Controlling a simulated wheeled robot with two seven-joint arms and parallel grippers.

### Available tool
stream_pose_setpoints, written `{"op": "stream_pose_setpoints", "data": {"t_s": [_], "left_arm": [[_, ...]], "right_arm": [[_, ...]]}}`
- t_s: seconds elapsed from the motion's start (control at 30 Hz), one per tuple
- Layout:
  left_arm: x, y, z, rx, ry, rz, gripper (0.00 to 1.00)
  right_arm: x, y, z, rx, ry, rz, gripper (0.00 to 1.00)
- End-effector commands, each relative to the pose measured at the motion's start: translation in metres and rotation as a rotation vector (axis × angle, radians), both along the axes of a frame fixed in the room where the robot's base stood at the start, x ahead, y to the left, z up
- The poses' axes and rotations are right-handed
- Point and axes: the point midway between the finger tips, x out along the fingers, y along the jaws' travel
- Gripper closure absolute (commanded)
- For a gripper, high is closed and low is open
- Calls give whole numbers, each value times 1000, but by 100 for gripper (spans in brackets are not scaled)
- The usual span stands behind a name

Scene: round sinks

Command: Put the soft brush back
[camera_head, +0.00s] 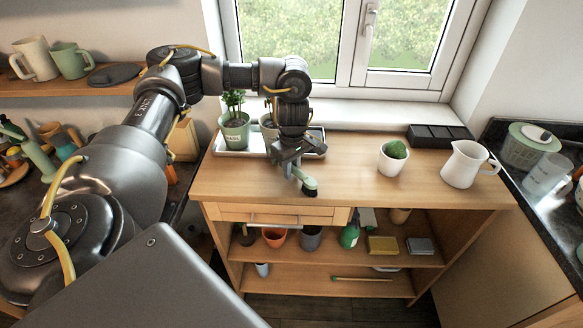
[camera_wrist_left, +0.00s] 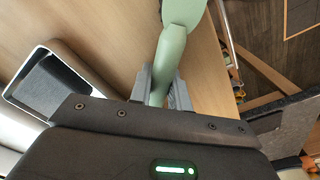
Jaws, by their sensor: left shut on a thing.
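The soft brush (camera_head: 309,187) has a pale green handle and a dark head that points down. My left gripper (camera_head: 296,170) is shut on its handle, above the front part of the wooden worktop near the middle. In the left wrist view, the brush (camera_wrist_left: 171,55) runs up from between the fingers (camera_wrist_left: 165,88) and widens at the top edge; its bristles are hidden there. I cannot tell whether the dark head touches the wood. My right gripper is not in view.
A white tray (camera_head: 228,153) with potted plants stands at the back left of the worktop (camera_head: 345,175). A white pot with a round green plant (camera_head: 394,157), a white jug (camera_head: 465,164) and a black divided tray (camera_head: 440,136) stand to the right. Below are a drawer (camera_head: 322,216) and shelves with several items.

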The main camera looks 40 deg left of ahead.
Motion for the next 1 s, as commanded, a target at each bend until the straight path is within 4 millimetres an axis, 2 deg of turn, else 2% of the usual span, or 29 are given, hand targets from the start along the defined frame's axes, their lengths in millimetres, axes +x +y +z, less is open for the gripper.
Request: {"op": "stream_pose_setpoints", "data": {"t_s": [0.07, 0.1, 0.3, 0.53, 0.67, 1.0], "left_arm": [[0, 0, -2, 0, 0, 0, 100], [0, 0, -2, 0, 0, 0, 80], [0, 0, -2, 0, 0, 0, 56], [0, 0, -2, 0, 0, 0, 56], [0, 0, 6, 0, -2, -1, 56], [1, -1, 68, 1, -5, -2, 56]], "right_arm": [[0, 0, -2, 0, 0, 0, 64], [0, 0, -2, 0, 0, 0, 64], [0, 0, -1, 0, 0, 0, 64], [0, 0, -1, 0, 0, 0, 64], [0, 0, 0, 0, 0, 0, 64], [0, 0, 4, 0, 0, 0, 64]]}}
